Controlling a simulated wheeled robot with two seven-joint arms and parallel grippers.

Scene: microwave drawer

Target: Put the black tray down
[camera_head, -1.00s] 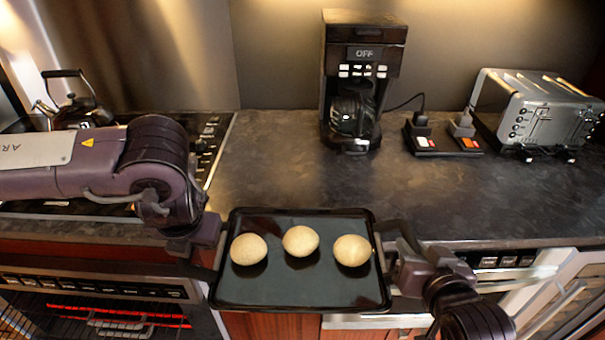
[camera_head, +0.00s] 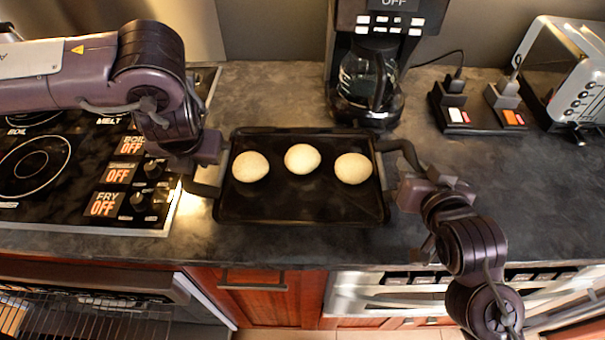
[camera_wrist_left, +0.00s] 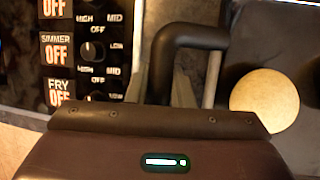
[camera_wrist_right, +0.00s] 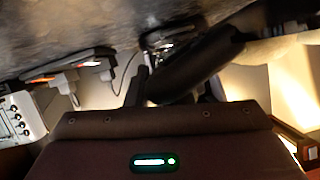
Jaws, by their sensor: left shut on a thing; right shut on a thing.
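The black tray (camera_head: 300,206) is over the dark countertop in the head view, level, with three pale round buns (camera_head: 302,158) in a row on it. I cannot tell whether its underside touches the counter. My left gripper (camera_head: 212,172) is shut on the tray's left handle; the handle (camera_wrist_left: 190,38) and one bun (camera_wrist_left: 264,100) show in the left wrist view. My right gripper (camera_head: 398,170) is shut on the tray's right handle (camera_head: 402,146); the dark handle (camera_wrist_right: 190,70) also shows in the right wrist view.
A coffee maker (camera_head: 372,70) stands just behind the tray. A stove (camera_head: 60,170) with knobs lies to the left. A power strip (camera_head: 478,108) and a toaster (camera_head: 572,75) stand at the back right. Counter (camera_head: 530,200) to the right is clear.

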